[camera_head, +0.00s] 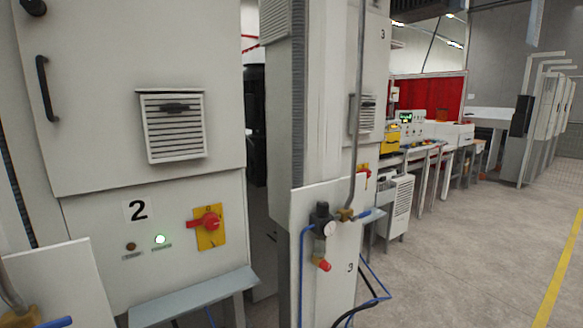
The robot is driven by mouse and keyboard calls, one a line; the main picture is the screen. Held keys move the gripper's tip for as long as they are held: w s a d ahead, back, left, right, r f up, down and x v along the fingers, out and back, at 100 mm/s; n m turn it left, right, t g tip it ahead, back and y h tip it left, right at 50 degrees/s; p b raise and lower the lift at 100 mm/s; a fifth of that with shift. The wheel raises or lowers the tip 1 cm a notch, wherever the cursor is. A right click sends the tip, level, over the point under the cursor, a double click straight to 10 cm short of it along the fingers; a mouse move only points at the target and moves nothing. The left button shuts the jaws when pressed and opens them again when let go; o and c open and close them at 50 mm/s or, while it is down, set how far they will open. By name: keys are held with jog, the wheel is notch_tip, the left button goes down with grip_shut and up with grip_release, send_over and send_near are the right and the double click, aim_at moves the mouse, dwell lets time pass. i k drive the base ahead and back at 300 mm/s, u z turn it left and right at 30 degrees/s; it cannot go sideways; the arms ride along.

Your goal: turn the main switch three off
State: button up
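A second red-and-yellow rotary switch (364,177) sits on the cabinet marked 3 (374,70), right of centre. It is small, seen at a steep angle and partly hidden behind a pipe and a light panel, so I cannot tell how its handle is turned. A nearer main switch (207,223), a red handle on a yellow plate, is on the cabinet marked 2 (90,110). Its handle points roughly sideways. My gripper is not in view.
A grey shelf (193,297) juts out below switch 2. A lit lamp (159,239) is left of that switch. Open floor (480,240) lies right, with a yellow line.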

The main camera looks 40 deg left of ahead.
aim_at(369, 173)
jog(key=u, duration=0.8)
jog(key=k, duration=1.1)
jog(key=u, duration=1.1)
jog(key=i, duration=1.35)
jog(key=z, duration=0.8)
